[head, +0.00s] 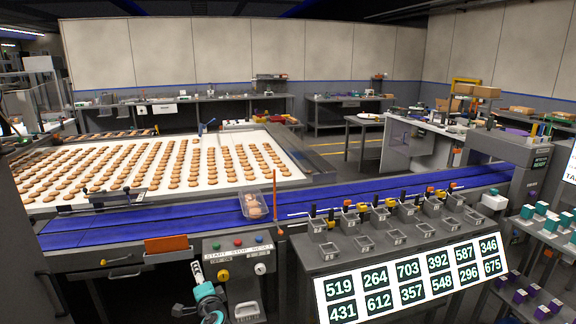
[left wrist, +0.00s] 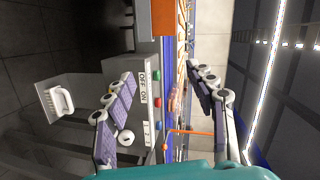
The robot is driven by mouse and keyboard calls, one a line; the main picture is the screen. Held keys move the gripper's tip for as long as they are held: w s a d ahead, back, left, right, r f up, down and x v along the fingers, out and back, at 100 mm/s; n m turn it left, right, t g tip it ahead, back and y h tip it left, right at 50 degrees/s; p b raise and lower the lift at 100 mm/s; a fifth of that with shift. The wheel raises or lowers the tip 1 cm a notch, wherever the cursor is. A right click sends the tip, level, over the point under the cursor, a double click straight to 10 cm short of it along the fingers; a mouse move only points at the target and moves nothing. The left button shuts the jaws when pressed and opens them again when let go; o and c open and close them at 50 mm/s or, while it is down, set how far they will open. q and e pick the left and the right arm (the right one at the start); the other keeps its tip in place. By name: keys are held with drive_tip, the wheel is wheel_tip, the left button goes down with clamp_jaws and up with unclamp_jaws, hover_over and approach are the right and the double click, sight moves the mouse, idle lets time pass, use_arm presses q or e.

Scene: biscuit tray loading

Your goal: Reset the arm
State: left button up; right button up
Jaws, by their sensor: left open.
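My left gripper (head: 205,284) shows at the bottom of the head view, teal and pale grey, in front of the control panel (head: 238,243) of the conveyor. In the left wrist view my left gripper (left wrist: 160,74) has its two padded fingers wide apart with nothing held between them. The panel's buttons and its white OFF/ON label (left wrist: 151,88) show between and beyond the fingers, apart from them as far as I can see. My right gripper is in neither view.
A clear tray (head: 256,200) with a few biscuits sits on the blue conveyor (head: 150,222). Rows of biscuits cover the white belt (head: 290,172) behind. A bin stand with a number board (head: 410,282) stands right of the panel. An orange holder (head: 167,245) is left of it.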

use_arm(q)
drive_tip(key=s+r+n+g+h, duration=0.3)
drive_tip(key=s+n, duration=0.4)
drive_tip(key=s, duration=1)
drive_tip(key=s+d+f+n+g+h, duration=0.2)
drive_tip(key=s+d, duration=0.2)
drive_tip(key=s, duration=0.4)
drive_tip(key=s+d+f+n+g+h, duration=0.1)
drive_tip(key=s+d+f+n+h, duration=0.1)
drive_tip(key=s+d, duration=0.3)
drive_tip(key=s, duration=0.4)
drive_tip(key=shift+s+d+f+g, duration=0.15)
drive_tip(key=shift+s+g, duration=0.1)
drive_tip(key=shift+g, duration=0.15)
